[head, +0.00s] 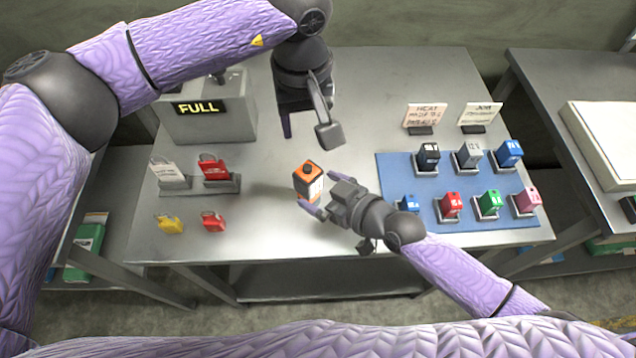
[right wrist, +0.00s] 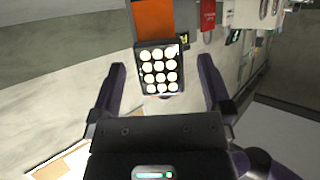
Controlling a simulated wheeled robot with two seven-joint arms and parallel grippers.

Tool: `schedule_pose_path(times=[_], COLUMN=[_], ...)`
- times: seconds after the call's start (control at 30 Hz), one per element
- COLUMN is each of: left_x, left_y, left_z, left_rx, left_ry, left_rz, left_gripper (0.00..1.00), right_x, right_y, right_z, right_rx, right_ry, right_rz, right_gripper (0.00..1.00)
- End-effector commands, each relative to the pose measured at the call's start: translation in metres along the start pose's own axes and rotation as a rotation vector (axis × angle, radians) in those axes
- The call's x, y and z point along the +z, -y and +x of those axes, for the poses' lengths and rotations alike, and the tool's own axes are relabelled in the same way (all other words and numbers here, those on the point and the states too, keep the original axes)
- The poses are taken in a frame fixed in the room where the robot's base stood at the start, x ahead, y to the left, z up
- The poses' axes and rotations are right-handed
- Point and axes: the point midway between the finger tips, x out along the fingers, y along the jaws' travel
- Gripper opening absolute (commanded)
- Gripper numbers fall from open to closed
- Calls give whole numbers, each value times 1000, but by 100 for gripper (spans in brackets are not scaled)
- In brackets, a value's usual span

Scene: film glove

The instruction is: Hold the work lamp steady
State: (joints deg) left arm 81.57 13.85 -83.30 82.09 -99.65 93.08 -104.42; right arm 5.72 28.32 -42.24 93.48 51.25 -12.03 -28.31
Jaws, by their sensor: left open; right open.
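The work lamp (head: 308,181) is a small orange and dark block with a black knob on top, near the middle of the grey table. In the right wrist view its dark face with several round white lights (right wrist: 160,70) shows. My right gripper (head: 317,190) is open, its fingers on either side of the lamp. In the right wrist view there are gaps between the fingers (right wrist: 162,66) and the lamp. My left gripper (head: 307,130) is open and empty, above and behind the lamp. Whether the lamp's base rests on the table is hard to tell.
A blue mat (head: 392,175) at right holds several coloured blocks in stands. Two small signs (head: 425,115) stand behind it. A grey box (head: 205,125) marked FULL stands back left. Red and yellow tags (head: 214,221) lie front left. The table's front middle is clear.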

Motion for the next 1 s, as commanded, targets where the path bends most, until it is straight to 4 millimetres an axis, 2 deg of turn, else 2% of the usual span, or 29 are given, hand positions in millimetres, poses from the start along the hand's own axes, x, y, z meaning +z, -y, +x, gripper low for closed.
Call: schedule_pose_path(times=[0.1, 0.2, 0.53, 1.0], left_x=[0, 0, 0, 0], left_y=[0, 0, 0, 0], left_z=[0, 0, 0, 0], left_rx=[0, 0, 0, 0], left_ry=[0, 0, 0, 0], left_rz=[0, 0, 0, 0], left_gripper=[59, 59, 59, 59], right_x=[-1, 0, 0, 1], right_y=[0, -1, -1, -1], right_z=[23, 36, 41, 41], right_rx=[0, 0, 1, 1], right_ry=[1, 2, 2, 3], right_rz=[-1, -2, -3, -3], right_gripper=[100, 100, 98, 0])
